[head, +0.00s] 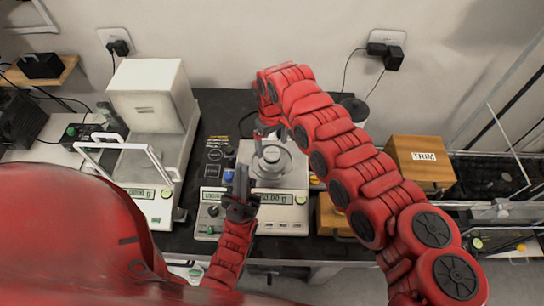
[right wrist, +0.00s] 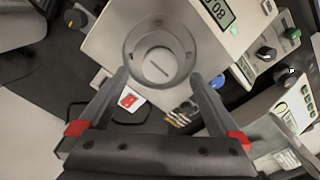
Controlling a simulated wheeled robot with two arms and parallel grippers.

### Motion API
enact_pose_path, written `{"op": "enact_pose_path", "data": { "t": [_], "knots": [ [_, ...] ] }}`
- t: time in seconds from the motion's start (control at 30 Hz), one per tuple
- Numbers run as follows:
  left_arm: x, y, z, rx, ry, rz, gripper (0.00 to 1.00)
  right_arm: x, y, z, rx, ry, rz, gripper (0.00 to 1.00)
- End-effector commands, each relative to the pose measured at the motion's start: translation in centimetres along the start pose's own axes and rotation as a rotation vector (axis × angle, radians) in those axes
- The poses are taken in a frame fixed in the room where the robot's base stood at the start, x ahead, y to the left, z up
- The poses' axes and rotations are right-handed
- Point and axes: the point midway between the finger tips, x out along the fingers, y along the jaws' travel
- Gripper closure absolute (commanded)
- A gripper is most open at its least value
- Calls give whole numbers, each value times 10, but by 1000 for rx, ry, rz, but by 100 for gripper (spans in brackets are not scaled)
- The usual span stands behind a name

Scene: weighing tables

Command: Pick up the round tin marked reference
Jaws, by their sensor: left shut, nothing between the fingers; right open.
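A round grey metal tin (head: 271,158) stands on the pan of the middle scale (head: 285,212). In the right wrist view a round grey vessel (right wrist: 160,65) with a pale centre and a small dark mark shows just beyond the fingertips; the mark is too small to read. My right gripper (head: 266,134) reaches over the scale from behind and is open. In its wrist view the fingertips (right wrist: 158,77) are apart, one at each side of the vessel's near edge; contact cannot be told. My left gripper (head: 241,182) is shut and empty, in front and left of the tin.
A white balance (head: 150,100) with a tall housing stands on the left. A wooden box labelled TRIM (head: 421,160) is on the right. Small dark and blue items (head: 215,155) lie left of the middle scale. My right arm covers much of the table's right part.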

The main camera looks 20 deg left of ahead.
Motion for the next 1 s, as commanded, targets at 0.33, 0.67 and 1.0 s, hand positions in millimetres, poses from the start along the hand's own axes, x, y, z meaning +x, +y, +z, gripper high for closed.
{"op": "enact_pose_path", "data": {
  "t": [0.33,0.67,1.0],
  "knots": [
    [-24,1,4,0,0,0,100,45,0,-2,0,0,0,2],
    [-25,1,4,0,0,0,100,52,0,-3,0,3,1,5],
    [-25,1,4,0,0,0,100,52,0,-2,1,2,0,66]
  ]
}}
